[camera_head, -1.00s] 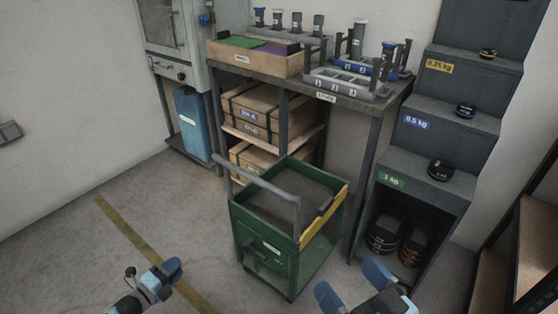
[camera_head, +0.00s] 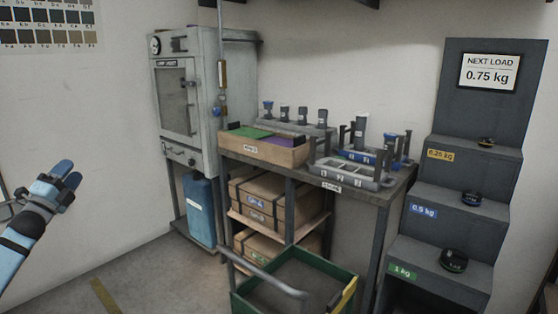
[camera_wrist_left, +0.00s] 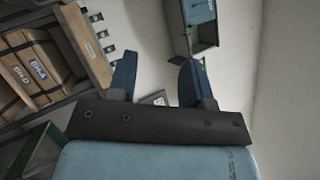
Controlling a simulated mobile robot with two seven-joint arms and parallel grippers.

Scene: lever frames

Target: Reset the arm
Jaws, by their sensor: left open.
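My left gripper (camera_head: 66,174) is raised at the left of the head view, in front of the bare white wall. It also shows in the left wrist view (camera_wrist_left: 158,80), where its two blue fingers stand apart with nothing between them. It touches nothing that I can see. My left arm (camera_head: 22,235) comes in from the left edge. My right gripper is not in the head view.
A green cart (camera_head: 295,285) stands in front of a bench (camera_head: 370,190) with a wooden tray (camera_head: 262,150) and racks. A grey cabinet (camera_head: 185,100) is behind left. Stepped shelves (camera_head: 450,205) with weights stand right, below a sign (camera_head: 489,72) reading "NEXT LOAD 0.75 kg".

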